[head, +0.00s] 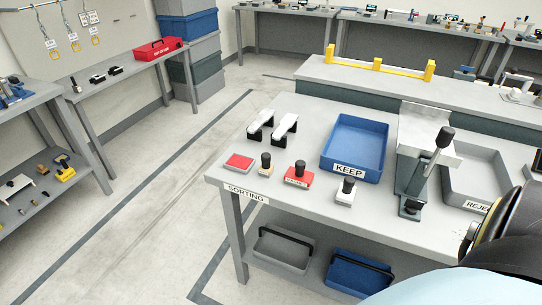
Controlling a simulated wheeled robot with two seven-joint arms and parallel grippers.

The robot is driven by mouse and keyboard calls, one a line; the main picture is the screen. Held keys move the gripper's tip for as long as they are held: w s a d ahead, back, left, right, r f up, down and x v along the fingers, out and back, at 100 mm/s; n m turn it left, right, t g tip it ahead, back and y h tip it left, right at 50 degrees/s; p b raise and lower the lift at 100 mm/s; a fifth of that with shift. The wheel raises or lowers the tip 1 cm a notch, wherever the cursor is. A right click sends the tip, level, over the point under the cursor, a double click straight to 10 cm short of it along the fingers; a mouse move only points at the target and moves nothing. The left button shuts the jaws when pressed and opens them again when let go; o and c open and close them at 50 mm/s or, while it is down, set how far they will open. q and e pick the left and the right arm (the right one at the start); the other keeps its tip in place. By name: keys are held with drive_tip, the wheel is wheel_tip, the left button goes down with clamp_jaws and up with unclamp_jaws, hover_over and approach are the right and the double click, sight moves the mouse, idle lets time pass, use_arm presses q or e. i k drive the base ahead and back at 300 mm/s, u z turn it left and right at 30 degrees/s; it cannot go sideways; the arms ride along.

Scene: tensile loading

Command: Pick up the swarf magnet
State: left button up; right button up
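Several small knob-handled pieces stand on the sorting table (222,177). One is a red block (297,181) with a black knob and a small white label, too small to read surely; it may be the swarf magnet. A stamp-like piece with a pale base (265,170) stands to its left, and a white block with a black knob (345,194) to its right. A flat red pad (239,162) lies near the left corner. Neither gripper is in view. Part of my arm crosses the lower right.
A blue KEEP tray (340,169) is behind the blocks. A grey lever press (411,207) and a grey REJECT tray (447,189) stand to the right. Two white-topped black pieces (285,125) lie at the back left. The floor left of the table is clear.

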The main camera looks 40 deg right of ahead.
sight(297, 176)
drive_tip(key=z, duration=0.65)
drive_tip(key=i, duration=1.05)
drive_tip(key=z, duration=0.85)
